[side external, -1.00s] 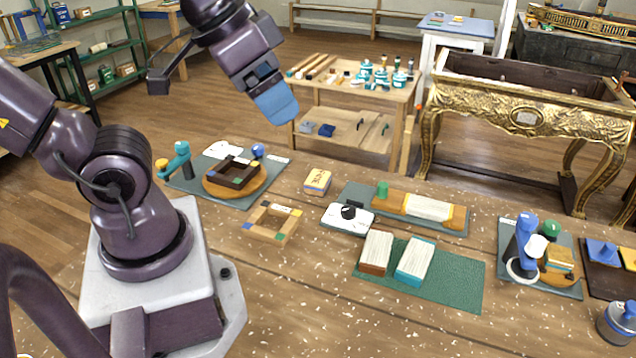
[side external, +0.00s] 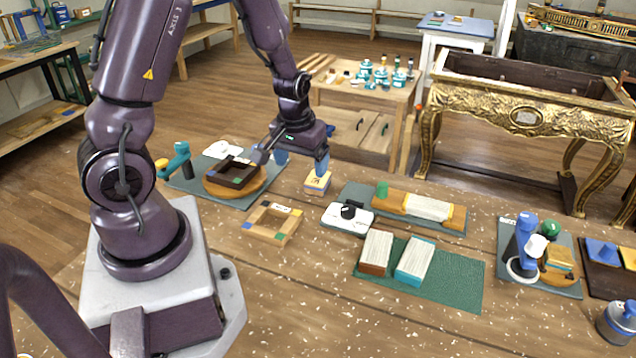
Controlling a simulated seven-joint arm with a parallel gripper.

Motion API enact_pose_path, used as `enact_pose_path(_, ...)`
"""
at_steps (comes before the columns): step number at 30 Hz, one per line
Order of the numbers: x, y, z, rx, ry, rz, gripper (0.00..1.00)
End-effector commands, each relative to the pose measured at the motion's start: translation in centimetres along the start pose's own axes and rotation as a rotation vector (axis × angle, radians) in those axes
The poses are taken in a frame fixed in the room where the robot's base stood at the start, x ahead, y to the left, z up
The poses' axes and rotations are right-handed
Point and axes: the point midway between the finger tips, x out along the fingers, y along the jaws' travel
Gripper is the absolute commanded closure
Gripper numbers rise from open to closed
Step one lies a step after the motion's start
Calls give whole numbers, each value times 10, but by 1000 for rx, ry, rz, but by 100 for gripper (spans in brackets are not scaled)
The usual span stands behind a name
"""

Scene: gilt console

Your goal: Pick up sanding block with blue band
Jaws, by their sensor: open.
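On the green mat (side external: 455,281) lie two pale-topped blocks side by side. The right one (side external: 415,262) has a teal-blue band around its lower side; the left one (side external: 376,253) has a brown band. My gripper (side external: 301,167) is open and empty, fingers pointing down, well to the left of and behind both blocks. Its right blue fingertip is close above or behind a small yellow box (side external: 317,183) with a bluish lower edge; I cannot tell if they touch.
A wooden frame (side external: 272,224) with coloured corners lies left of the mat. A white device with a black knob (side external: 347,217) and a wooden clamp-like piece (side external: 392,205) stand behind the blocks. A dark frame on a round board (side external: 235,180) is at left. The bench in front is clear.

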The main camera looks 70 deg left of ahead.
Motion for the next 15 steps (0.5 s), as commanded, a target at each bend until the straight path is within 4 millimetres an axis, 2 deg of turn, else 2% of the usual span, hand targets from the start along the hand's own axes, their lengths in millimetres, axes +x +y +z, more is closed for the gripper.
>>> enact_pose_path(1,14,-9,-8,-36,25,-25,17)
enact_pose_path(3,24,-18,-25,-80,95,-44,17)
enact_pose_path(6,19,-18,-46,-114,194,-36,17)
enact_pose_path(11,27,-19,-55,-126,238,-35,17)
enact_pose_path(15,52,-20,-60,-127,234,-34,17)
